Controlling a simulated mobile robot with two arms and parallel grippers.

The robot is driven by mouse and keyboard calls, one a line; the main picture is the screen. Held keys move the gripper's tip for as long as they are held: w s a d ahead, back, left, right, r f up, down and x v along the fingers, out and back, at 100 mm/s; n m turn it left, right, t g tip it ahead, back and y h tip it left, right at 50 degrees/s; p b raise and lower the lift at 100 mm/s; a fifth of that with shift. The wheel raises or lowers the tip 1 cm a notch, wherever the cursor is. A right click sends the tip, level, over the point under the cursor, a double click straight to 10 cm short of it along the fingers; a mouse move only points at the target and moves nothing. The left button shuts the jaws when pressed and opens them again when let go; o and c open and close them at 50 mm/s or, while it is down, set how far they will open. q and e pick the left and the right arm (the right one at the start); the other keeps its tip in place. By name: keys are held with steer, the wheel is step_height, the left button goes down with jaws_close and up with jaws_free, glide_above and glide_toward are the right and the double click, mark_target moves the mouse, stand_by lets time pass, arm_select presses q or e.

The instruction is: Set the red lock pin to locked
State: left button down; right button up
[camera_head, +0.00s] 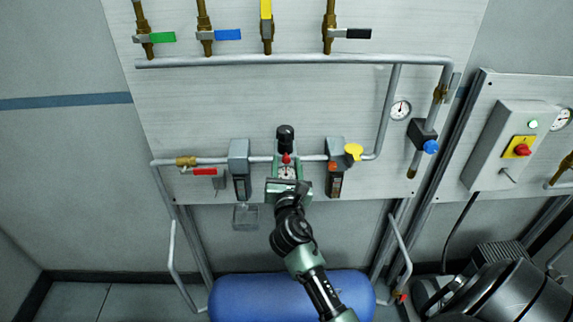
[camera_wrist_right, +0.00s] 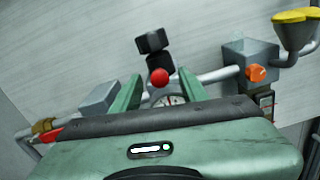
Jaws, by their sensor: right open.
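The red lock pin shows as a round red knob (camera_head: 287,158) below the black regulator knob (camera_head: 285,138) on the pipe; it also shows in the wrist view (camera_wrist_right: 159,76). A round gauge (camera_head: 286,173) sits just below it. My right gripper (camera_head: 288,166) is open in front of it. In the wrist view its two green fingers (camera_wrist_right: 160,88) stand to the left and right of the red knob, with gaps on both sides. I cannot tell how deep the knob lies between them. My left gripper is not in view.
A grey filter unit (camera_head: 239,150) stands left of the regulator, and a unit with an orange knob (camera_head: 334,167) stands right. A yellow cap (camera_head: 353,151), a red-handled valve (camera_head: 204,171) and a blue tank (camera_head: 250,292) are nearby.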

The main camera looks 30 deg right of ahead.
jaws_close()
stand_by(1.3)
